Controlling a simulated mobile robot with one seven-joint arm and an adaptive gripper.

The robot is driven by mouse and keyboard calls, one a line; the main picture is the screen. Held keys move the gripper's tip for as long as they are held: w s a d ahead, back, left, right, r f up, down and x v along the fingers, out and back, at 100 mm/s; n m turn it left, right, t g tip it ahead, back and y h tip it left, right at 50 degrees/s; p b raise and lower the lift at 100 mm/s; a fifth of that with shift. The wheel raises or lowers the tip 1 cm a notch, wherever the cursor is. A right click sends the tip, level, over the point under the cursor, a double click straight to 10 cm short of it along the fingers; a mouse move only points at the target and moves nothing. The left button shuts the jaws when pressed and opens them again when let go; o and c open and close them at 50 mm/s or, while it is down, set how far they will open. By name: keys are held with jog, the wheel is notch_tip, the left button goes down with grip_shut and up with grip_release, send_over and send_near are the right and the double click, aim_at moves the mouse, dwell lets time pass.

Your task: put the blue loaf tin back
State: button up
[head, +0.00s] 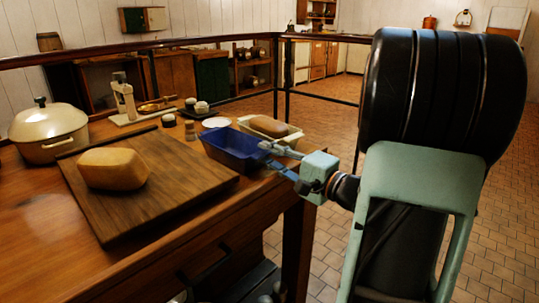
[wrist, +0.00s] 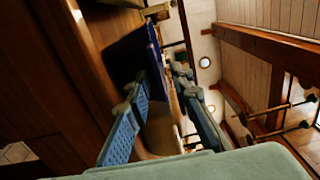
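The blue loaf tin (head: 230,152) stands at the right edge of the wooden table, next to the cutting board. It looks empty and upright. My gripper (head: 266,153) is at its right end, with its two fingers spread apart. In the wrist view, the dark blue tin (wrist: 126,58) lies just beyond the fingertips, and its long wall runs toward the gap between the fingers of my gripper (wrist: 160,78). Whether a finger touches the wall is hard to tell.
A cream tin with a brown loaf (head: 270,126) stands close behind the blue tin. A cutting board (head: 207,180) with a pale loaf (head: 112,169) lies to the left. A lidded pot (head: 47,132), a scale (head: 124,101) and small jars stand behind. A railing runs beyond the table.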

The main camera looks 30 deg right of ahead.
jog(key=shift+s+d+r, duration=0.1)
jog(key=shift+s, duration=0.1)
jog(key=p+v, duration=0.3)
jog(key=v, duration=0.8)
jog(key=shift+s+p, duration=0.3)
jog(key=shift+d, duration=0.1)
